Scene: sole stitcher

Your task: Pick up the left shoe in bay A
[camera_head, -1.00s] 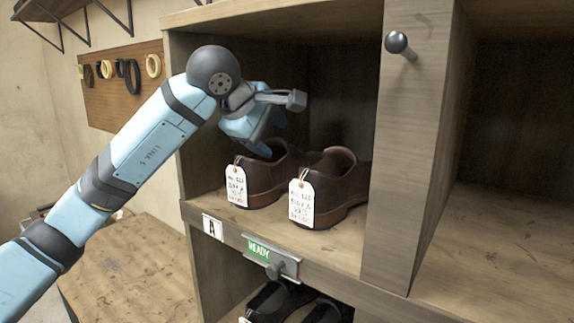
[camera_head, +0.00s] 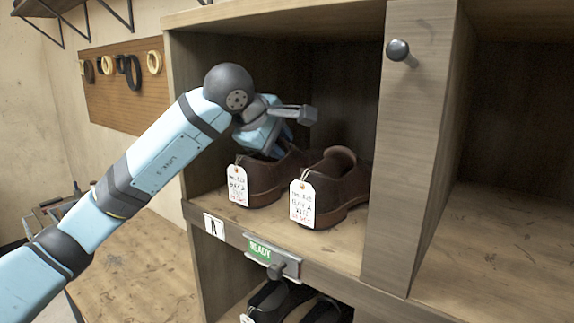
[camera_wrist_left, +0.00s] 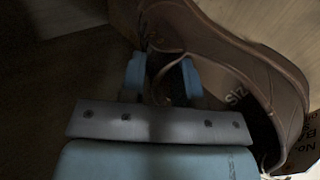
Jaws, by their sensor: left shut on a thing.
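Two brown shoes with white tags stand side by side in bay A, heels toward me. My left gripper (camera_head: 275,152) is at the collar of the left shoe (camera_head: 265,182), with its fingertips hidden in the head view. In the left wrist view, the blue fingers (camera_wrist_left: 163,78) are shut on the wall of the left shoe (camera_wrist_left: 262,62) near its opening. The shoe appears to rest on the shelf. The right shoe (camera_head: 345,185) stands close beside it, free of the gripper. My right gripper is not in view.
Bay A (camera_head: 345,245) has wooden walls, with a thick divider and round knob (camera_head: 398,50) at the right. A green READY label (camera_head: 259,250) is on the front edge. Dark shoes (camera_head: 285,300) sit in the bay below. The right bay (camera_head: 500,240) looks empty in its visible part.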

